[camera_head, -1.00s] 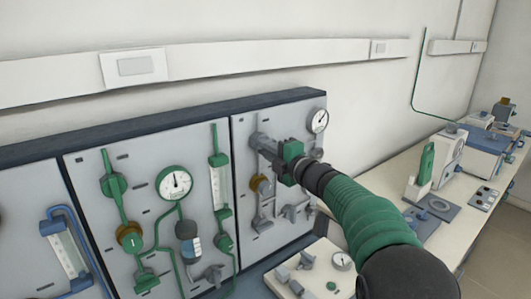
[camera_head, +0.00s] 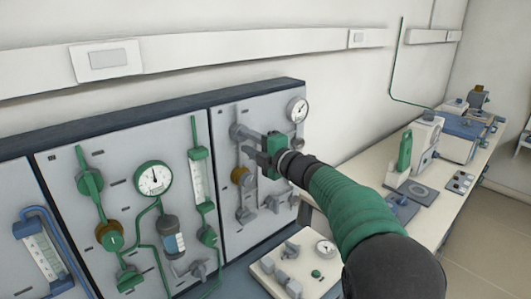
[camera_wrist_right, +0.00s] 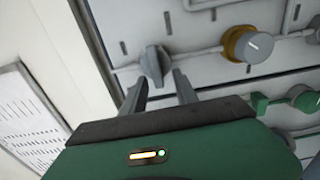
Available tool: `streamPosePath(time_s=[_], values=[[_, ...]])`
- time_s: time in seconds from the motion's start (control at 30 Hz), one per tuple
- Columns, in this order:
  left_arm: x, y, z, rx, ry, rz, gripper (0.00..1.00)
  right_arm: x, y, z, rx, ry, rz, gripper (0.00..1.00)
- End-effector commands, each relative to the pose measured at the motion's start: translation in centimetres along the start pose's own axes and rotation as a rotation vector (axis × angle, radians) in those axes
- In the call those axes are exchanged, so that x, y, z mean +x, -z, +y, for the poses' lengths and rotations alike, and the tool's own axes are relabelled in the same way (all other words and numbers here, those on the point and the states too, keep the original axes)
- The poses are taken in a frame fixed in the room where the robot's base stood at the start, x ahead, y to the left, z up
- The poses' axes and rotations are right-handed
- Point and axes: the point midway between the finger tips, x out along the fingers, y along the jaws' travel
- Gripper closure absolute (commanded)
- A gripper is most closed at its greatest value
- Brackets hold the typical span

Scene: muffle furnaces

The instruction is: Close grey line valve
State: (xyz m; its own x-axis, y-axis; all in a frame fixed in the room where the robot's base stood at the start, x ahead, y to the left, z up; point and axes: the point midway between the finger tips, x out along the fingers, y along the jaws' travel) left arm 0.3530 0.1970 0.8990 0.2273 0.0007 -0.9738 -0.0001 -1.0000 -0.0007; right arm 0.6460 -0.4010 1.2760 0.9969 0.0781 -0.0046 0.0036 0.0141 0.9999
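The grey-line panel (camera_head: 225,225) is the right-hand one of the wall panels in the head view. Its upper grey valve knob (camera_head: 238,132) sits above a brass-ringed valve (camera_head: 240,176). My right gripper (camera_head: 256,147) is in front of this panel, close to the upper grey knob. In the right wrist view, the grey knob (camera_wrist_right: 154,64) is just beyond the fingertips of my right gripper (camera_wrist_right: 157,84). The two fingers are apart, with nothing visibly held between them. I cannot tell whether they touch the knob. My left gripper is not in view.
A pressure gauge (camera_head: 297,110) is at the panel's upper right. Green-line fittings and a gauge (camera_head: 153,178) are on the panel to the left. A white box with a dial (camera_head: 285,265) stands below. A bench with instruments (camera_head: 425,142) runs along the right.

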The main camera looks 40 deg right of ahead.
Motion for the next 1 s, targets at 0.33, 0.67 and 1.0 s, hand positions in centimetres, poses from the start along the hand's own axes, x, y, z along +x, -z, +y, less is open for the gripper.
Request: streamPosePath(time_s=[0.33, 0.67, 1.0], values=[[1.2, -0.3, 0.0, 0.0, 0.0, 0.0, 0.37, -9.9, -0.1, -0.2, 0.0, -0.001, -0.003, 0.65], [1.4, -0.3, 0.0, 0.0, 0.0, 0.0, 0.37, -15.1, -0.1, -0.4, 0.001, 0.003, 0.0, 0.65], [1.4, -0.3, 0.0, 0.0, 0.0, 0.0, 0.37, -15.2, -0.1, -0.4, 0.001, 0.004, 0.001, 0.65]])
